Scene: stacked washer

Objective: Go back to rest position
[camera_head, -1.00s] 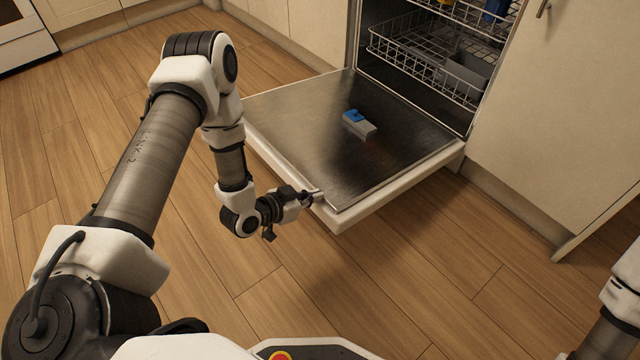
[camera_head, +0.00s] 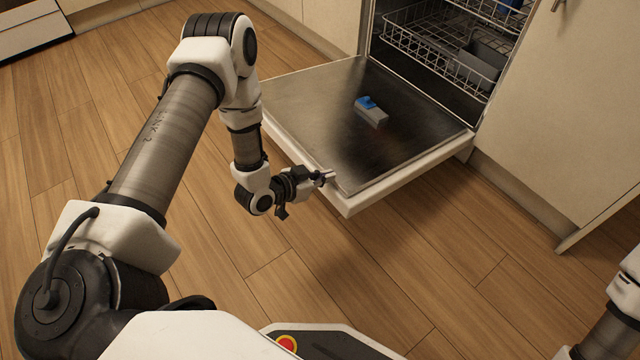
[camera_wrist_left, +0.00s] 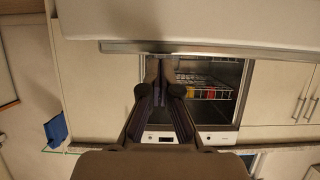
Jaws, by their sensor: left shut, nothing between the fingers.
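My left gripper (camera_head: 326,178) is shut and empty, at the near left corner of the open dishwasher door (camera_head: 300,100). In the head view its tips look very close to the door's edge; I cannot tell whether they touch it. The left wrist view shows the two dark fingers together (camera_wrist_left: 158,68), with a pale panel edge just beyond them. My right arm (camera_head: 618,315) shows only in part at the lower right, and its gripper is out of view.
A blue and grey block (camera_head: 370,111) lies on the lowered door. A wire rack (camera_head: 440,55) sits inside the dishwasher. Cabinets (camera_head: 560,100) flank it. The wooden floor (camera_head: 420,255) in front is clear.

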